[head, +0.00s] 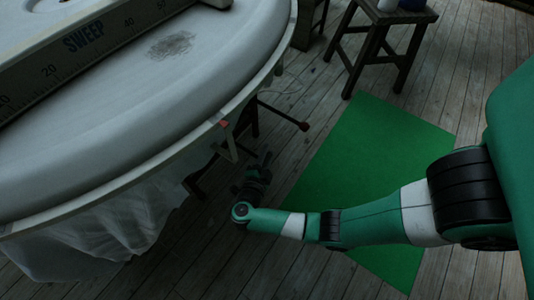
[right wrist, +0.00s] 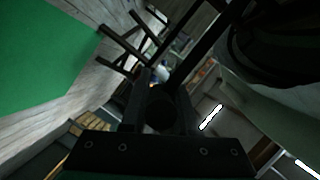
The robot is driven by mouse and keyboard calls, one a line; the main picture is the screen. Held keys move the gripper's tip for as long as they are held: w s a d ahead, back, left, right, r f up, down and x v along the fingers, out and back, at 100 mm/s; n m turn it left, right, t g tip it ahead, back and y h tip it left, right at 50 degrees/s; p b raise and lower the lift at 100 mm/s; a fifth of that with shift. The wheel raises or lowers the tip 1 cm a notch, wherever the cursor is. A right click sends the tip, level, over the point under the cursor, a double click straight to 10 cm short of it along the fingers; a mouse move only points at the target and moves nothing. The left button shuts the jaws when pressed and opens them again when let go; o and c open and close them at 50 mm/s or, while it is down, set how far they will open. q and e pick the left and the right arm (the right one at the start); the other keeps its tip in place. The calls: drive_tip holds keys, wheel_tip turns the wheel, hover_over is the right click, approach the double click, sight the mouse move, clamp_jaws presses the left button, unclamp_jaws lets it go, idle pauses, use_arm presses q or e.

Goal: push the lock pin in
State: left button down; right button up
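I cannot tell for certain which part is the lock pin. A thin dark rod with a dull red knob (head: 303,125) sticks out from under the rim of the big round plaster table (head: 150,130) in the head view. My right gripper (head: 262,162) is below and left of that knob, beside the table's edge. In the right wrist view my right gripper (right wrist: 160,92) has its fingers apart, with a dark round end (right wrist: 160,112) between or just beyond them. A dark bar (right wrist: 208,48) runs up to the right behind. Contact is too dark to judge. My left gripper is out of view.
A graduated beam marked SWEEP (head: 85,40) lies across the table top. A small orange-red piece (head: 223,124) sits at the rim. White sheeting (head: 130,225) hangs below. A green mat (head: 370,170) and a dark stool (head: 385,30) stand on the plank floor to the right.

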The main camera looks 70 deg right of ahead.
clamp_jaws()
drive_tip(key=shift+f, duration=0.15)
idle(0.8)
